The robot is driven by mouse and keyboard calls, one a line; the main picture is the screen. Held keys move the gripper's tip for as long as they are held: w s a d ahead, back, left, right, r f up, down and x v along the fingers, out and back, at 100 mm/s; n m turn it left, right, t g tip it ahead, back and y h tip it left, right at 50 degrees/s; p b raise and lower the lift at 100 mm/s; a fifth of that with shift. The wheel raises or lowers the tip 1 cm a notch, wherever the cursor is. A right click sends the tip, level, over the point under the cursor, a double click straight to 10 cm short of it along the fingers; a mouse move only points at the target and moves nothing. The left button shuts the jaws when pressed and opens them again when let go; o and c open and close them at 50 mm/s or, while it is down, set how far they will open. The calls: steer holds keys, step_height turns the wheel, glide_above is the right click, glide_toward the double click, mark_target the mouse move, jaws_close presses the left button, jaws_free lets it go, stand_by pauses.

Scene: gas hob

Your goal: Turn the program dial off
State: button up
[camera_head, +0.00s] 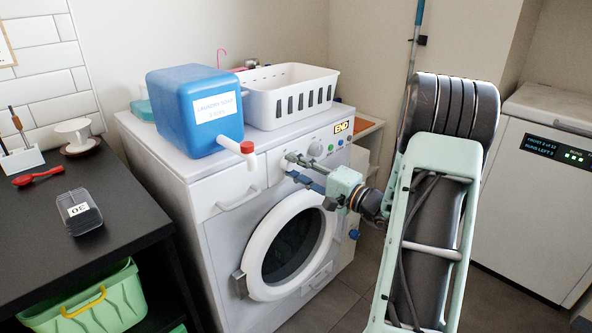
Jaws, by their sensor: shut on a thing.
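The white washing machine (207,182) stands in the middle, with its control panel along the upper front. My gripper (289,165) is at this panel, left of a round white knob (315,149). Its two dark fingers, one above the other, reach left from the pale green gripper body. They are shut on the program dial at the panel. The dial is small and mostly hidden between the fingers, so its pointer setting cannot be read. A small display (341,127) on the panel reads END.
A blue laundry soap container (190,90) with a red-capped spout overhangs the machine's front left of my gripper. A white basket (262,104) stands on top. The round door (257,283) is below. A dark table (120,190) is at left.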

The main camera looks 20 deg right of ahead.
steer(key=n, duration=0.6)
steer(key=shift+g, duration=0.4)
stand_by(0.3)
steer(key=o, duration=1.1)
steer(key=shift+o, duration=0.2)
steer(key=shift+s+d, duration=0.1)
steer(key=v, duration=1.1)
steer(key=shift+s, duration=0.4)
steer(key=shift+d, duration=0.1)
